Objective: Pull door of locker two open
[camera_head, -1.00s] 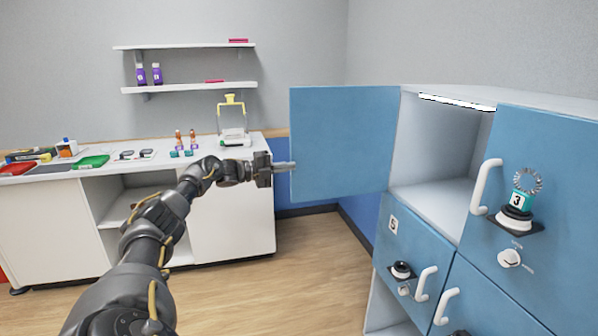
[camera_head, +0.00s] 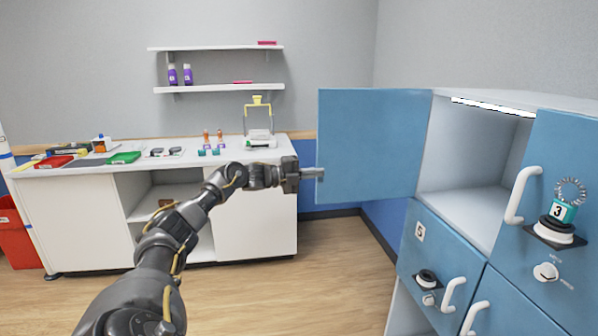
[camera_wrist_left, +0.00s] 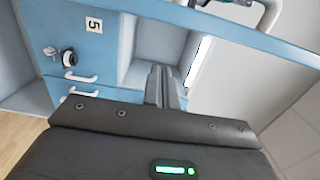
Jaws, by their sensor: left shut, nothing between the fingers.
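The blue locker door (camera_head: 368,145) at the upper left of the locker block stands swung wide open to the left in the head view; its number is not visible. The compartment behind it (camera_head: 470,200) is open, lit at the top, and looks empty. My left gripper (camera_head: 318,174) is shut and empty at the left edge of that door; whether it touches the door cannot be told. In the left wrist view its fingers (camera_wrist_left: 165,86) are together, in front of the lockers. My right gripper is not in view.
Locker door 3 (camera_head: 575,160) with a white handle, knob and key ring is closed on the right. Locker door 5 (camera_head: 430,262) below the opening is closed. A white counter (camera_head: 75,215) with small items stands at the left. Bare floor (camera_head: 300,290) lies between.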

